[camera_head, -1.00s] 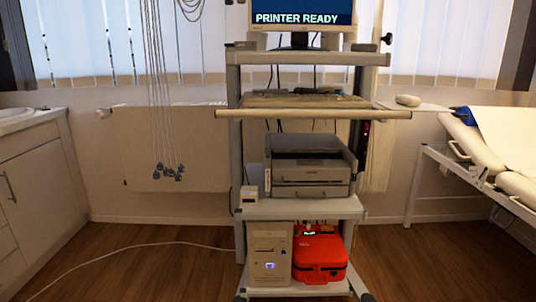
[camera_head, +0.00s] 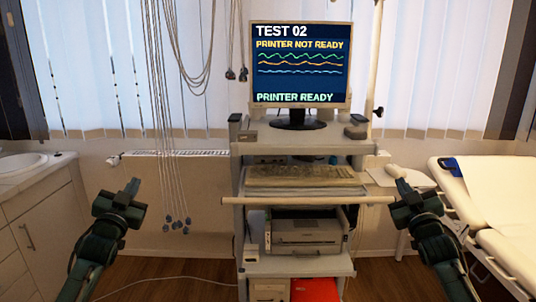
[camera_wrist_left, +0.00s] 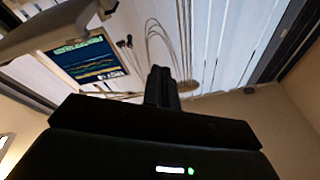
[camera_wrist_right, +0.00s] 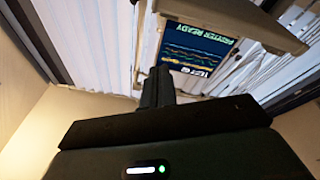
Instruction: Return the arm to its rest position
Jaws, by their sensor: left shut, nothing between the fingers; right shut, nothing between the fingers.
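My left gripper (camera_head: 133,187) is raised at the left of the head view, in front of the wall and radiator, and is shut and empty. Its closed fingers (camera_wrist_left: 160,86) also show in the left wrist view, pointing up past the window blinds. My right gripper (camera_head: 403,185) is raised at the right of the cart in the head view, also shut and empty. Its closed fingers (camera_wrist_right: 157,87) show in the right wrist view. Neither gripper touches anything that I can see.
A cart (camera_head: 240,220) stands between my arms, with a monitor (camera_head: 300,64), a keyboard (camera_head: 300,178) and a printer (camera_head: 307,231). Cables (camera_head: 160,110) hang behind my left gripper. An exam bed (camera_head: 490,200) is at the right, a sink counter (camera_head: 30,200) at the left.

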